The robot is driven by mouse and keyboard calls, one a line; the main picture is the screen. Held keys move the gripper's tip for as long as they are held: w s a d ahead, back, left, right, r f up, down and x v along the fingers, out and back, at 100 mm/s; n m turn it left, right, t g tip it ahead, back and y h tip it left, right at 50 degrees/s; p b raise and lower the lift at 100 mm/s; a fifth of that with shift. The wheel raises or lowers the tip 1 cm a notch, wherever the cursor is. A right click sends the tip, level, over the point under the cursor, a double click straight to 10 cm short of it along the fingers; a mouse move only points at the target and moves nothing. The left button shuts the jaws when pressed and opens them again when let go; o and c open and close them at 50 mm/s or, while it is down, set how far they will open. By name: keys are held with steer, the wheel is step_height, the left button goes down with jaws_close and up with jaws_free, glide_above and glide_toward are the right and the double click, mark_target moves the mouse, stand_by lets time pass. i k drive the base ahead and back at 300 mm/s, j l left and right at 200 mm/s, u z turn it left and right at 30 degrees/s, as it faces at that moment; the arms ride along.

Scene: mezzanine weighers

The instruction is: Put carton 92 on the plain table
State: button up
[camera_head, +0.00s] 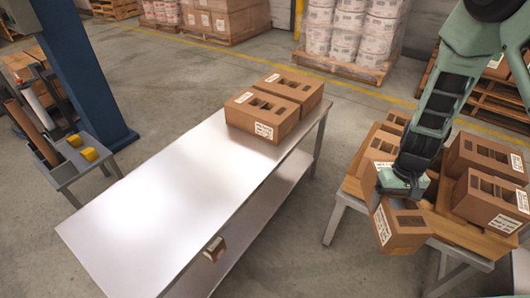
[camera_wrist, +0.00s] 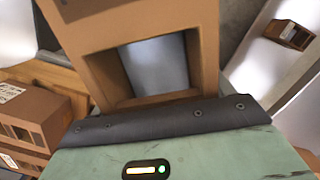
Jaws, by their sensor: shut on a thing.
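My gripper (camera_head: 398,190) is shut on a brown carton (camera_head: 402,232) with a white label, at the near edge of a wood-topped table (camera_head: 455,232). The carton is tilted; its number is too small to read, and I cannot tell whether it still touches the table. In the wrist view my gripper (camera_wrist: 165,125) lies against the carton (camera_wrist: 206,60), which has a square opening. A plain metal table (camera_head: 165,200) stands left, with two cartons (camera_head: 263,117) (camera_head: 291,90) at its far right end and its near surface bare.
Several other cartons (camera_head: 483,158) crowd the wood-topped table around my gripper. A small carton (camera_head: 214,249) sits under the metal table's top. A blue column (camera_head: 88,75) and a cart (camera_head: 75,160) stand left. Bare floor (camera_head: 300,225) separates the two tables.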

mark_target(124, 254)
steer(key=u, duration=1.85)
steer(key=i+l+u, duration=0.15)
steer(key=l, duration=0.2)
steer(key=i+l+u, duration=0.2)
steer(key=l, duration=0.15)
steer(key=i+l+u, duration=0.15)
steer(key=l, duration=0.2)
steer(key=i+l+u, duration=0.2)
steer(key=l, duration=0.2)
steer(key=k, duration=0.05)
